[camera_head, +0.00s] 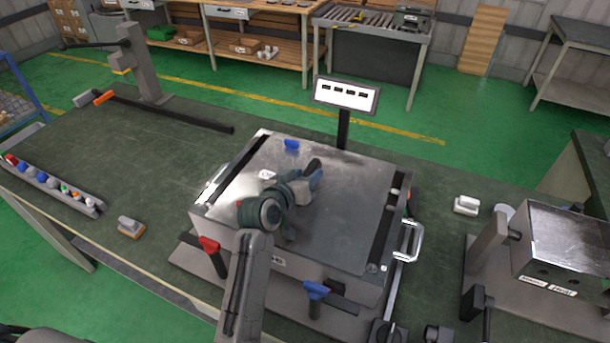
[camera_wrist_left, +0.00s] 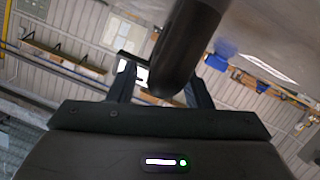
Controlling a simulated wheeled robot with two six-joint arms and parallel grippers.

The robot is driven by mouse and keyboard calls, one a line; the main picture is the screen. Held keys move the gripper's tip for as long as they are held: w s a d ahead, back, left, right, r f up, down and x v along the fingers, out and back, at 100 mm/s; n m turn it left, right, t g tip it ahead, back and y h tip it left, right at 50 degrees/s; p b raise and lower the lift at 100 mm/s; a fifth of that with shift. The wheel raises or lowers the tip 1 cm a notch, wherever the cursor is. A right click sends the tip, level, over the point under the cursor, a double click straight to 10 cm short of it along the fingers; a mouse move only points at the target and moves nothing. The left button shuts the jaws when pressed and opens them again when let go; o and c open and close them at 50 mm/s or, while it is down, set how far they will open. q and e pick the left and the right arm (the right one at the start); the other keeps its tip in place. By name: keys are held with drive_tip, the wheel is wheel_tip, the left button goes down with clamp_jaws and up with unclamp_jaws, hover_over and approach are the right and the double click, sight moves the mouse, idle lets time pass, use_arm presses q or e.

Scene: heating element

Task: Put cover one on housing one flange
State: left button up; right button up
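My left gripper (camera_head: 305,182) is low over the flat metal top of a large box-shaped unit (camera_head: 340,225). In the left wrist view the two fingers (camera_wrist_left: 160,88) stand apart. A dark rounded rod-like part (camera_wrist_left: 185,45) reaches down between them, with a visible gap to the left finger. I cannot tell what this part is or whether it touches the right finger. A blue piece (camera_head: 291,144) is at the unit's far edge; a blue piece also shows in the wrist view (camera_wrist_left: 215,62). I cannot identify cover one or the housing one flange. My right gripper is not in view.
The unit has a red handle (camera_head: 209,244), a blue handle (camera_head: 316,290) and a display (camera_head: 346,95) behind it. A second metal unit (camera_head: 565,245) stands at right. A tray of small coloured parts (camera_head: 50,185) lies at left.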

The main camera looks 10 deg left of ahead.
use_arm(q)
drive_tip(key=shift+s+a, duration=0.1)
drive_tip(key=shift+s, duration=0.05)
drive_tip(key=b+v, duration=0.3)
drive_tip(key=v, duration=0.7)
drive_tip(key=shift+s+r, duration=0.15)
drive_tip(key=shift+s, duration=0.05)
drive_tip(key=shift+s+a+r, duration=0.2)
drive_tip(key=shift+s+r, duration=0.05)
drive_tip(key=shift+s, duration=0.3)
